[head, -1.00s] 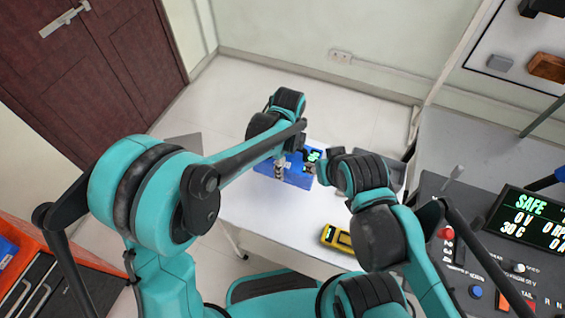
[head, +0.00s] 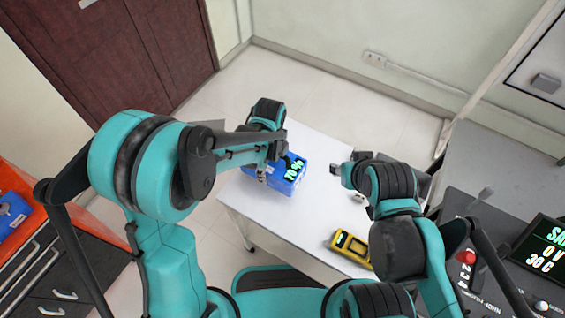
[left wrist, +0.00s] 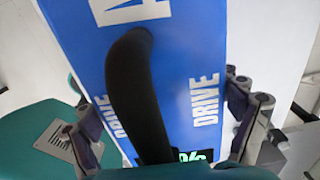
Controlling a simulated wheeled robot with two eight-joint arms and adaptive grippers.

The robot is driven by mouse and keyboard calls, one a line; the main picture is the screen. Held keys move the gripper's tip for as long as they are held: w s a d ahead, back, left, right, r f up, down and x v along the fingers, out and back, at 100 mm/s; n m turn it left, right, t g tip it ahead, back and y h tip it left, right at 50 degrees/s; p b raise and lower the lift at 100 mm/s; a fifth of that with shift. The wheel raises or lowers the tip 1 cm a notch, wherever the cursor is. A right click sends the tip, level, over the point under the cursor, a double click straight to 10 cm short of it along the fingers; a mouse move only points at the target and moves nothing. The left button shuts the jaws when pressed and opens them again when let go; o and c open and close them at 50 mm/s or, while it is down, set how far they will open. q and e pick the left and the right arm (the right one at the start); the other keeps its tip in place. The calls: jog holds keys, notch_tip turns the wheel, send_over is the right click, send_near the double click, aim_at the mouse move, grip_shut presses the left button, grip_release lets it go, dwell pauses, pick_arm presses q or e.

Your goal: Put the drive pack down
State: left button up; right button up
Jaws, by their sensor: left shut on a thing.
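The drive pack (head: 290,173) is a blue box with white lettering and a green "70 %" display, over the left part of the white table (head: 300,228) in the head view. My left gripper (head: 265,171) is shut on it. In the left wrist view the pack (left wrist: 185,60) fills the middle, with a black curved handle (left wrist: 135,90) and a finger showing on each side. I cannot tell whether its underside touches the table. My right gripper (head: 341,172) is to the right of the pack, apart from it; its jaw opening is too small to tell.
A yellow meter (head: 351,248) lies at the table's front right. A small white object (head: 358,196) is below my right gripper. A control console (head: 510,235) stands at the right, an orange-topped drawer cabinet (head: 50,235) at the left. The table's middle is clear.

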pick_arm(q)
jog(key=shift+f+b, duration=0.75)
jog(key=shift+f, duration=1.25)
jog(key=shift+f, duration=0.1)
jog(key=o, duration=1.6)
